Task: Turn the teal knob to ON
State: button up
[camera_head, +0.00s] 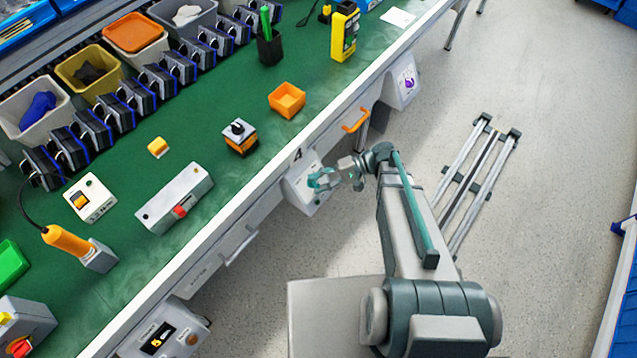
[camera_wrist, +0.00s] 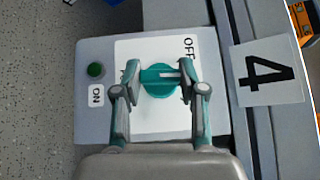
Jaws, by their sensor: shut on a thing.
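The teal knob (camera_wrist: 160,82) sits on a white plate on a grey switch box (camera_wrist: 88,125). A pale mark on the knob points to the right in the wrist view, on the OFF label (camera_wrist: 188,48) side. The ON label (camera_wrist: 97,97) is on the left, beside a dark green round lamp or button (camera_wrist: 96,70). My gripper (camera_wrist: 160,84) has one finger on each side of the knob and is shut on it. In the head view my gripper (camera_head: 322,180) is at the box (camera_head: 308,200) on the bench front, hiding most of the knob.
A "4" label (camera_wrist: 265,72) is on the bench front beside the box. The green-topped bench (camera_head: 235,185) holds a black knob on an orange-and-black box (camera_head: 241,137) and an orange tray (camera_head: 287,100). An orange handle (camera_head: 356,120) juts out nearby.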

jog(key=m+t+y+b, duration=0.1)
jog(key=m, duration=0.1)
jog(key=m+t+y, duration=0.1)
jog(key=m+y, duration=0.1)
jog(key=shift+f+m+t+b, duration=0.3)
jog(key=shift+f+b, duration=0.05)
jog(key=shift+s+m+t+y+b, duration=0.1)
jog(key=shift+m+t+y+b, duration=0.8)
jog(key=shift+m+t, duration=1.1)
jog(key=shift+m+y, duration=0.3)
jog(key=shift+m, duration=0.2)
jog(key=o, duration=1.2)
jog(key=shift+c, duration=0.2)
jog(key=shift+r, duration=0.1)
jog(key=v, duration=1.2)
